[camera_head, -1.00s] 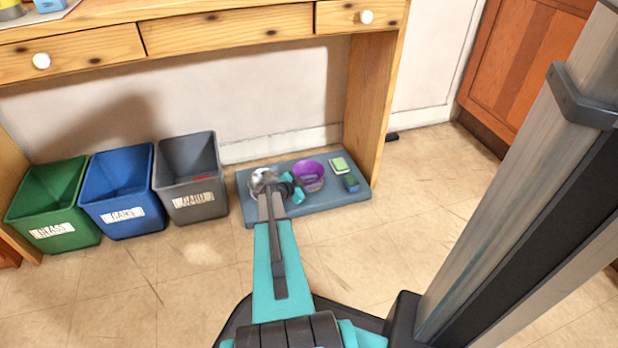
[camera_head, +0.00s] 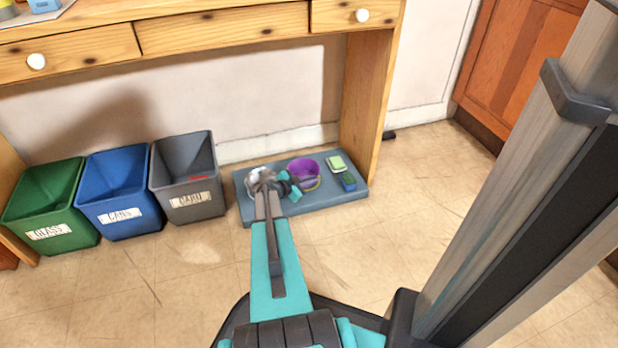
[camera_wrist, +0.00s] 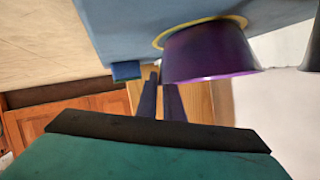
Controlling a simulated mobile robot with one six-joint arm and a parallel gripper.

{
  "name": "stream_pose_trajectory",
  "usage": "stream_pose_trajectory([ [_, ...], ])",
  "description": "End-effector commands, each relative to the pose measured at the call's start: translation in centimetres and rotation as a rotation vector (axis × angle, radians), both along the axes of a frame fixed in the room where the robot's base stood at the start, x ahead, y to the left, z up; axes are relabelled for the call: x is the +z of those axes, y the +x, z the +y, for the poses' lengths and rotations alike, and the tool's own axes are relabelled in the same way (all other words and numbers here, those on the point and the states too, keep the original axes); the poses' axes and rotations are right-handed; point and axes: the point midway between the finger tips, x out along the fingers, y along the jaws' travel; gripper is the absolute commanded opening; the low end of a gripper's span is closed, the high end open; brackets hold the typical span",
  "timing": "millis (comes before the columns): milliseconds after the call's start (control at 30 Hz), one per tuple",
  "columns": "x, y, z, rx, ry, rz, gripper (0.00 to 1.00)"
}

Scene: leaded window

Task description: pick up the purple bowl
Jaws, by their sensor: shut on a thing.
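The purple bowl (camera_head: 303,169) is at the blue-grey mat (camera_head: 334,195) on the floor, and a yellow ring, perhaps a plate's rim, shows at its base. In the wrist view the bowl (camera_wrist: 212,52) fills the upper middle, with the yellow ring behind it. My gripper (camera_head: 296,187) is at the bowl's near left side. In the wrist view its two dark fingers (camera_wrist: 160,92) come close together at the bowl's edge, shut on it. The exact contact is hidden. I cannot tell whether the bowl is clear of what is under it.
A shiny metal object (camera_head: 258,178) stands left of my gripper. Grey (camera_head: 184,175), blue (camera_head: 121,191) and green (camera_head: 44,205) bins stand left. The wooden desk (camera_head: 372,110) is overhead.

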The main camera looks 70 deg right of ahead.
Motion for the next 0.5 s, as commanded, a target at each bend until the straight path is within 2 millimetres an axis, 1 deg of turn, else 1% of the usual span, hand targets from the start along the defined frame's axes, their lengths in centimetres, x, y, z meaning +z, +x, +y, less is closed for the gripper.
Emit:
stream_pose_trajectory([
  [33, -0.3, 0.1, 0.1, 0.002, 0.006, -0.001, 0.00],
  [167, 0.2, 0.0, 0.1, 0.001, 0.006, -0.002, 0.00],
  [267, 1.0, 0.0, 0.1, 0.001, 0.005, -0.002, 0.00],
  [467, 3.7, 0.0, 0.1, 0.001, 0.002, -0.002, 0.00],
  [500, 3.8, -0.1, 0.5, 0.001, 0.003, -0.001, 0.00],
])
